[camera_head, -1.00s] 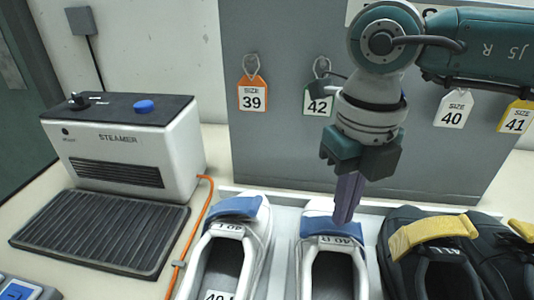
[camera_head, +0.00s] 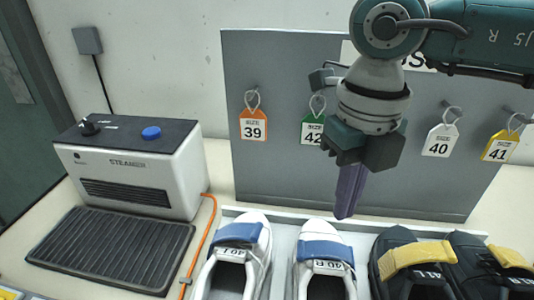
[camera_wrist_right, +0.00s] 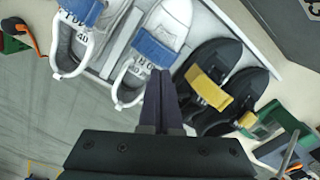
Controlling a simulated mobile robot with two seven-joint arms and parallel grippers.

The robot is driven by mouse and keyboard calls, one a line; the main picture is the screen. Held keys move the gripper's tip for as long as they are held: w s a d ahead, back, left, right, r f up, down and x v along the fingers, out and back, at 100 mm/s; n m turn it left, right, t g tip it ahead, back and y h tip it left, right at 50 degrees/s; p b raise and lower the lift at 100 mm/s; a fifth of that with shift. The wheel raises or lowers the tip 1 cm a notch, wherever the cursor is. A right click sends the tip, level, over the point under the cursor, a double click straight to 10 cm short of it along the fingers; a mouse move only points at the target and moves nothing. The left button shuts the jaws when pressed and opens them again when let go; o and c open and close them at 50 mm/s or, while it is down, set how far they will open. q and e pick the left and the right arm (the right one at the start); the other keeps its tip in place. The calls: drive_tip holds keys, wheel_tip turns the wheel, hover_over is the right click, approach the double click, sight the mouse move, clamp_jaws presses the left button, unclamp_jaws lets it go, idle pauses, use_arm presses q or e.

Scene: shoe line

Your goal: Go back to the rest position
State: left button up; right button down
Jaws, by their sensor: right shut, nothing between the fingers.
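My right gripper (camera_head: 348,192) is shut and empty, its purple fingers pointing down in front of the grey board, above the far end of the shoe tray. In the right wrist view its shut fingers (camera_wrist_right: 160,100) show over the shoes. A white shoe with a blue strap (camera_head: 322,256) stands just below and left of the fingertips, apart from them. Another white shoe with a blue strap (camera_head: 236,250) stands to its left. Black shoes with yellow straps (camera_head: 412,258) stand to the right. My left gripper is not in view.
A grey board (camera_head: 285,185) stands behind the tray (camera_head: 285,220), with size tags such as orange 39 (camera_head: 252,128), green 42 (camera_head: 312,132), white 40 (camera_head: 440,140) and yellow 41 (camera_head: 500,148). A steamer (camera_head: 130,165) with a dark ribbed plate (camera_head: 110,250) and orange cable stands at left.

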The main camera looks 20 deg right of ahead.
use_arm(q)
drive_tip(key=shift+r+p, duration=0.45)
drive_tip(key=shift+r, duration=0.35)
use_arm(e)
wheel_tip(320, 180, up, 2)
